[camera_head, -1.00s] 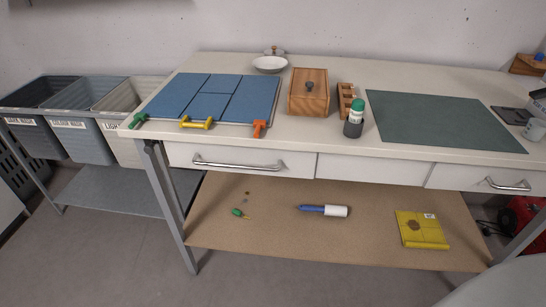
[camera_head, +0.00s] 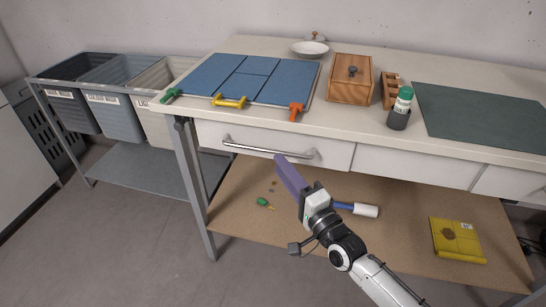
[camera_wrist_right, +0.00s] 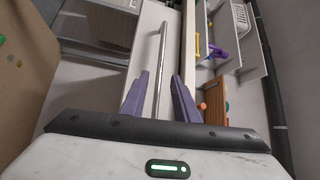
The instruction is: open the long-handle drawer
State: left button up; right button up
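The long-handle drawer (camera_head: 330,157) is the left drawer under the worktop, and its white front looks flush with the bench. Its long metal bar handle (camera_head: 250,147) runs across the front. My right gripper (camera_head: 281,159) has purple fingers and reaches up to the handle from below. In the right wrist view the right gripper (camera_wrist_right: 160,88) is open, and the handle (camera_wrist_right: 162,50) lies between its two fingers, apart from both as far as I can see. My left gripper is not in view.
A blue panel board (camera_head: 240,80) with coloured clamps, a wooden box (camera_head: 350,92) and a green-capped bottle (camera_head: 403,101) stand on the worktop. A lower shelf (camera_head: 235,208) holds a blue-and-white tool (camera_head: 365,210) and a yellow packet (camera_head: 457,240). Grey bins (camera_head: 110,110) stand left.

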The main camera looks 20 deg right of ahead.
jog(key=x, duration=0.5)
jog(key=shift+w, duration=0.15)
grip_shut()
